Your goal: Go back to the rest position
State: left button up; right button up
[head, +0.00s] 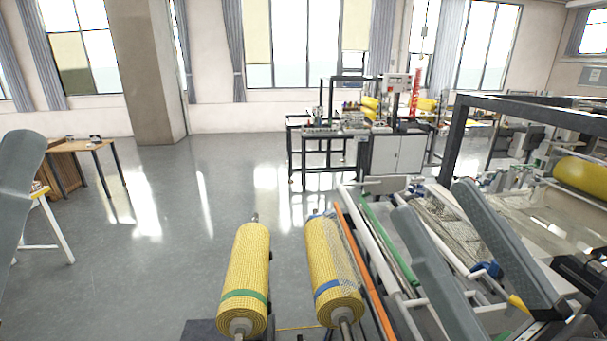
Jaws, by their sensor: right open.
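My right gripper (434,203) is in the right foreground, above the machine frame. Its two long grey fingers point away from me and stand well apart. Nothing is held between them; machine rails and mesh show through the gap. At the left edge a rounded grey part of my left arm (20,190) is cut off by the picture, so its jaw state does not show.
Two yellow mesh rolls, one with a green band (246,270) and one with a blue band (326,265), lie at the front centre. The laminating machine frame (455,140) fills the right. A wooden table (85,146) stands left. The grey floor (190,230) between is clear.

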jog(key=s+d+r+m+t+h, duration=0.3)
jog(key=d+r+m+t+h, duration=0.25)
jog(key=h, duration=0.35)
notch_tip(320, 180, up, 24)
jog(key=d+m+p, duration=0.1)
jog(key=p, duration=2.2)
jog(key=shift+w+d+f+g+h+p, duration=0.15)
jog(key=shift+w+f+g+h+p, duration=0.1)
jog(key=shift+g+h+p, duration=0.1)
notch_tip(320, 180, down, 61)
jog(key=b, duration=6)
jog(key=shift+r+b, duration=0.2)
jog(key=shift+b, duration=0.15)
